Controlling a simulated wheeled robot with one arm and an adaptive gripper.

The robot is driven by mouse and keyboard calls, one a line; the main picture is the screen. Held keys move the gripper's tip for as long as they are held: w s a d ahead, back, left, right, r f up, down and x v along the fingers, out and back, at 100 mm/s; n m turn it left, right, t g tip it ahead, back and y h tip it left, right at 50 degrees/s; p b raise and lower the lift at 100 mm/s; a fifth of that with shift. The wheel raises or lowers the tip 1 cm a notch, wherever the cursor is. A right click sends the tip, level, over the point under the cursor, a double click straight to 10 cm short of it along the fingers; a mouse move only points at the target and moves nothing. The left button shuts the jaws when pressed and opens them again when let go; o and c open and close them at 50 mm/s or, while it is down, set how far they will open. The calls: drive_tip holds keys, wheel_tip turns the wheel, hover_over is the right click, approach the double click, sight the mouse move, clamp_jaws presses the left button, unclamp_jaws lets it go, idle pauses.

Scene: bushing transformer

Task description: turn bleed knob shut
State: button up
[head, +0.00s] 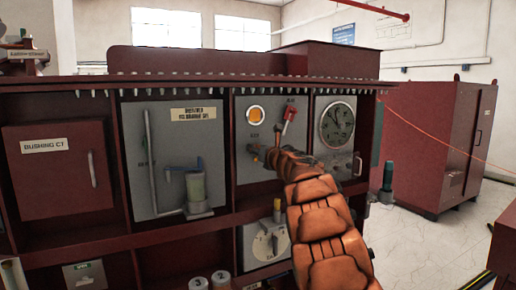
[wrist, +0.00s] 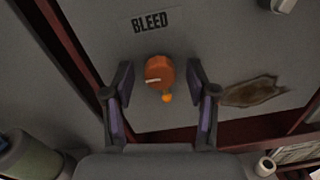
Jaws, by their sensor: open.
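The bleed knob (wrist: 160,73) is a round orange-brown knob with a pale line across its left part, seen in the wrist view. It sits on a grey panel under a label reading BLEED (wrist: 150,22). A small bright orange spot shows just below it. My gripper (wrist: 159,78) is open, with one dark finger on each side of the knob and small gaps to it. In the head view my orange arm reaches the grey panel (head: 246,170), and the arm hides the knob there.
A green-grey cylinder (head: 196,190) stands in the bay to the left. A brown stain (wrist: 253,92) marks the panel right of the knob.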

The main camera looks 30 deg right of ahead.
drive_tip(key=shift+w, duration=0.1)
clamp_jaws()
idle(0.5)
drive_tip(key=shift+m+y+p, duration=0.3)
drive_tip(key=shift+m+p, duration=6.25)
drive_tip(key=shift+m, duration=2.25)
drive_tip(key=shift+f, duration=0.1)
